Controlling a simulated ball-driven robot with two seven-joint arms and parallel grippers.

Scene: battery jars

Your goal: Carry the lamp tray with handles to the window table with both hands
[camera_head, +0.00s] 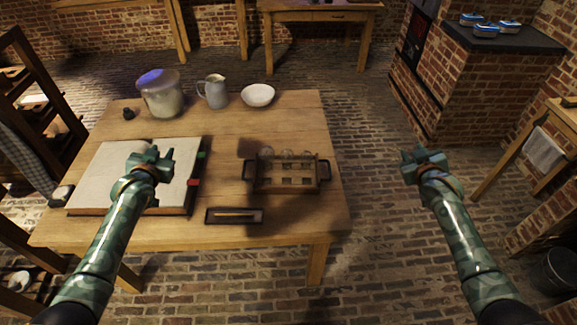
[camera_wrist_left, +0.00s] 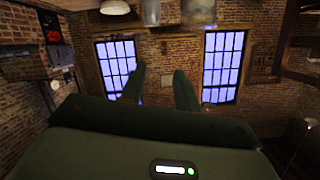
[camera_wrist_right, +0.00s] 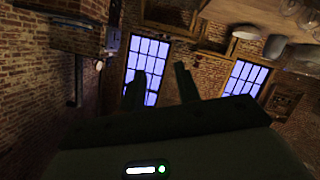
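The lamp tray (camera_head: 285,188) is a wooden tray with dark handles at its left and right ends. It stands on the near right part of the wooden table (camera_head: 225,120), with several clear glass bulbs along its back. My left gripper (camera_head: 150,157) is over the open book, left of the tray and apart from it. My right gripper (camera_head: 425,157) is right of the table, over the brick floor. Both are empty, and their fingers stand apart in the wrist views. A wooden table (camera_head: 320,14) stands at the back; I cannot tell if it is the window table.
The open book (camera_head: 110,165) and a small dark tray (camera_head: 234,216) lie near the lamp tray. A jar (camera_head: 160,98), a jug (camera_head: 214,92) and a white bowl (camera_head: 258,95) stand behind. A brick stove (camera_head: 485,80) is at right. Brick floor (camera_head: 365,150) is clear between table and stove.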

